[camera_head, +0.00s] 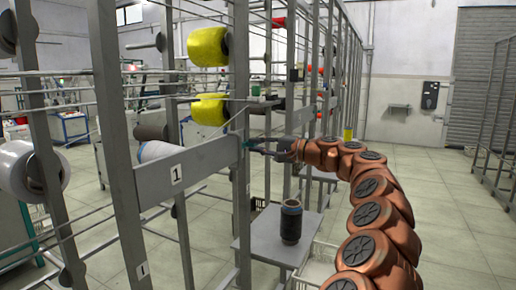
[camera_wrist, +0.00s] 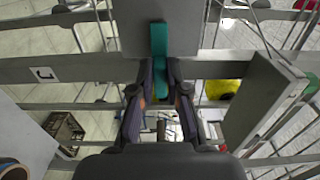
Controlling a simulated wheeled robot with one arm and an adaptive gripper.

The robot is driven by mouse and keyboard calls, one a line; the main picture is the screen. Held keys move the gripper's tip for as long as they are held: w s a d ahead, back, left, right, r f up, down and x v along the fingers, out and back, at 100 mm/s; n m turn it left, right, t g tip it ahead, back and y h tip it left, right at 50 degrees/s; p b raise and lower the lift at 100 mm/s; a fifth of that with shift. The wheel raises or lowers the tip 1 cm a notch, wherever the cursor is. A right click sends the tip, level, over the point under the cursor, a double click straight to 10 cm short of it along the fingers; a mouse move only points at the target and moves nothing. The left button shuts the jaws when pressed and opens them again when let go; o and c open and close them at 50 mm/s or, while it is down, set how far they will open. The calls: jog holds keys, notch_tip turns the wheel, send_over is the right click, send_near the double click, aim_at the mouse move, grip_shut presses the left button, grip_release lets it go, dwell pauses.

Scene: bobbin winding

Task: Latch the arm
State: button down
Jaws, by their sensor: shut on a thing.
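A teal lever (camera_wrist: 158,45) stands against a grey upright plate (camera_wrist: 128,28) in the wrist view. A small teal part (camera_head: 247,145) shows at the rack post in the head view. My gripper (camera_wrist: 160,92) has its two fingers on either side of the teal lever and is shut on it. In the head view my gripper (camera_head: 254,146) reaches to the post from the right. A grey bar (camera_head: 205,157) labelled 1 runs left from that post. Whether the lever is latched cannot be told.
Yellow spools (camera_head: 207,47) hang on the rack above. A dark bobbin (camera_head: 291,222) stands on a grey table (camera_head: 258,238) below my arm. A grey plate (camera_wrist: 262,95) juts out at right in the wrist view.

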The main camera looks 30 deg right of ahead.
jog(key=shift+f, duration=0.1)
jog(key=c, duration=1.2)
grip_release()
jog(key=shift+o, duration=0.2)
jog(key=v, duration=1.2)
